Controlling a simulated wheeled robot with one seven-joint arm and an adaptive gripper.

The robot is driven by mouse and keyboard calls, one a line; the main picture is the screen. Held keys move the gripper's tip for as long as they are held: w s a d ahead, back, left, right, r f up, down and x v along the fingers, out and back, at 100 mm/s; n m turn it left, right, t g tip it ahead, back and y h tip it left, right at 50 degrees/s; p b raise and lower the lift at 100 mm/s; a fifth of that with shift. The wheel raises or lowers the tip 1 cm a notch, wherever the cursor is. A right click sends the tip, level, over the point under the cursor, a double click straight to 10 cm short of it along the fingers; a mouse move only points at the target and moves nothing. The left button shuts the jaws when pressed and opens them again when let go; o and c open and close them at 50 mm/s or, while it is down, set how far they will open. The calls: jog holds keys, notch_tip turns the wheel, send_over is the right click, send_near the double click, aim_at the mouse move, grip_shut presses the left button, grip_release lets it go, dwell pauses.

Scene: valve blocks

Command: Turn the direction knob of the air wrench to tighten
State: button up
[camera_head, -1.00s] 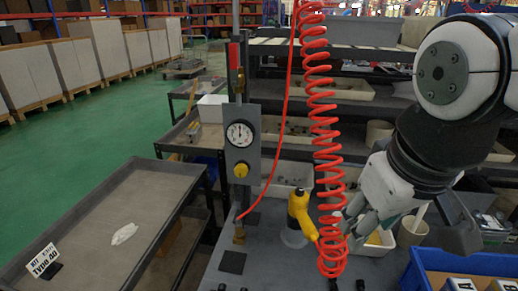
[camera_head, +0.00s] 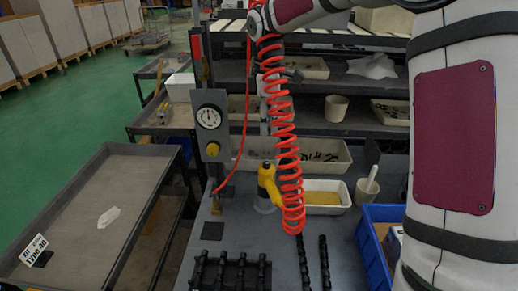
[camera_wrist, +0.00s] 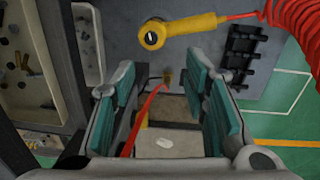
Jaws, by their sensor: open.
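The yellow air wrench (camera_head: 267,184) stands in a holder on the grey bench in the head view, its handle joined to a coiled red hose (camera_head: 285,140). In the wrist view the wrench (camera_wrist: 185,27) lies beyond the fingertips, near the top.
A thin red hose (camera_wrist: 148,108) runs near the left finger. A gauge post (camera_head: 209,118) stands left of the wrench. A black rack (camera_head: 230,272), a white tray (camera_head: 340,186) and a blue crate (camera_head: 372,250) crowd the bench. My arm covers the right side.

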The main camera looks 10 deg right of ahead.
aim_at(267, 163)
jog(key=shift+n+y, duration=0.3)
jog(key=shift+n, duration=0.2)
jog(key=f, duration=0.5)
jog(key=w+f+p, duration=0.1)
jog(key=f, duration=0.4)
jog(key=w+f+p, duration=0.1)
jog(key=f, duration=0.4)
jog(key=shift+w+d+f, duration=0.2)
jog(key=shift+w+d, duration=0.05)
grip_shut()
